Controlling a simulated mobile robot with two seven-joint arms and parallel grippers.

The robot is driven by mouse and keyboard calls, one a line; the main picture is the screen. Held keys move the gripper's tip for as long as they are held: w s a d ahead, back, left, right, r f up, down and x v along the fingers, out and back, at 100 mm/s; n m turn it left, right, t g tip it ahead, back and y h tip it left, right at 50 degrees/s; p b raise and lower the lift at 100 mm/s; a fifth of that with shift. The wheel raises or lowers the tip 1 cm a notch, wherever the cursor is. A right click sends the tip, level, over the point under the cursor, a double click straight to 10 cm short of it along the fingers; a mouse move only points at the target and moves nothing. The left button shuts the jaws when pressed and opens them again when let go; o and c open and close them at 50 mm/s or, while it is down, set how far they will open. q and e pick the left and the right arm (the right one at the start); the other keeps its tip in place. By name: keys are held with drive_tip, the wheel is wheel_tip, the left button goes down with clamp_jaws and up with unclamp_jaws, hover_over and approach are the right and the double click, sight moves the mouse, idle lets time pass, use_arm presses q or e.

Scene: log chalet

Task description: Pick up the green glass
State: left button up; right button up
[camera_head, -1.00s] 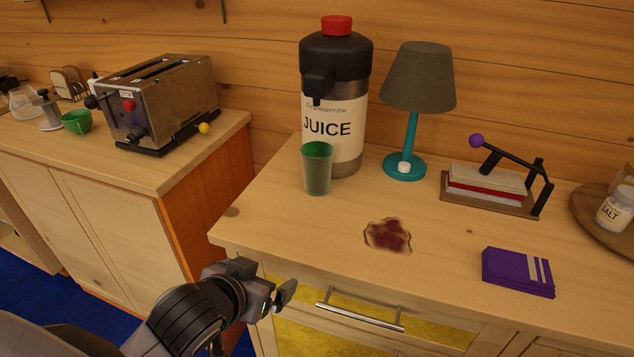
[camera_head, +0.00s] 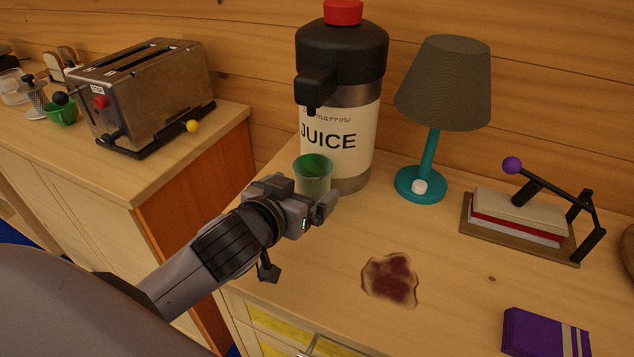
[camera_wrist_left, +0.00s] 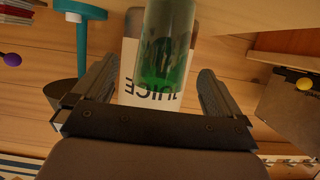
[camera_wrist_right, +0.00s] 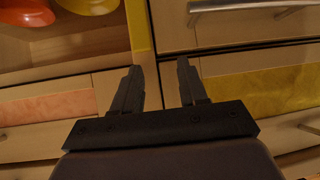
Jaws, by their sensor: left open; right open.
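The green glass (camera_head: 313,173) stands upright on the counter just in front of the juice dispenser (camera_head: 340,120). My left gripper (camera_head: 322,208) is open right in front of the glass and hides its lower part in the head view. In the left wrist view the glass (camera_wrist_left: 165,50) shows ahead, between the two open fingers (camera_wrist_left: 158,88), with the juice label behind it. I cannot tell whether a finger touches it. My right gripper (camera_wrist_right: 158,85) is open and empty, facing drawer fronts; it is not in the head view.
A teal lamp (camera_head: 426,170) stands right of the dispenser. A dark red stain (camera_head: 391,279) and a purple folded cloth (camera_head: 545,335) lie on the counter's front part. A toaster (camera_head: 145,90) and green cup (camera_head: 62,112) are on the left cabinet.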

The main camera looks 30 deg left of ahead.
use_arm(q)
drive_tip(key=shift+f+x, duration=0.15)
drive_tip(key=shift+x, duration=1.35)
drive_tip(key=shift+f+x, duration=0.15)
drive_tip(key=shift+x, duration=1.35)
drive_tip(key=shift+s+a, duration=0.1)
drive_tip(key=shift+a, duration=0.05)
drive_tip(key=c, duration=1.2)
drive_tip(key=shift+c, duration=0.8)
drive_tip(key=shift+r, duration=0.1)
